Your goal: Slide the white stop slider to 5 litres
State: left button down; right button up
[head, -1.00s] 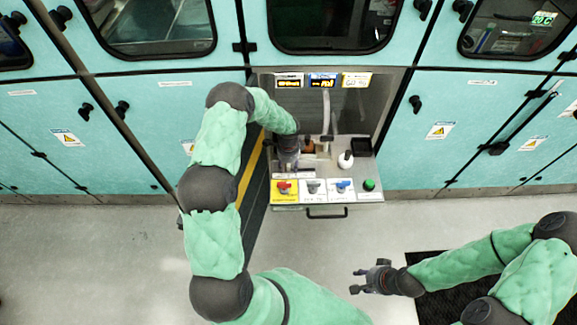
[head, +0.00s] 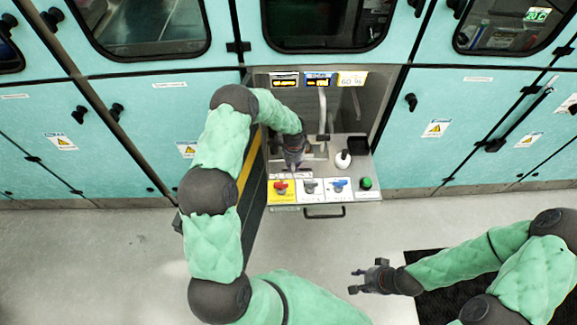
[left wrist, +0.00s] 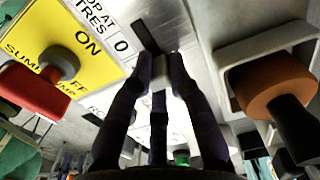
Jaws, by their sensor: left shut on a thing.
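My left gripper (head: 292,160) is over the back left part of the pull-out control panel (head: 325,168). In the left wrist view its fingers (left wrist: 160,75) are closed on a small pale piece, the white stop slider (left wrist: 159,72), mostly hidden between them. A dark slot (left wrist: 145,37) runs beside the fingertips, next to a "stop at litres" label with a 0 (left wrist: 121,46). Other scale marks are covered by the fingers, so I cannot read the slider's position. My right gripper (head: 362,281) is open and empty, away from the panel.
A red knob (head: 281,187) on a yellow plate, a grey knob (head: 310,187), a blue knob (head: 339,185) and a green button (head: 365,183) line the panel front. A white bottle-like knob (head: 343,159) stands at right.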

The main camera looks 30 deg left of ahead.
aim_at(293, 165)
pick_arm(q)
jog(key=c, duration=1.1)
grip_release()
jog(key=shift+r, duration=0.1)
notch_tip(293, 165, up, 12)
jog(key=shift+f, duration=0.1)
jog(key=shift+s, duration=0.1)
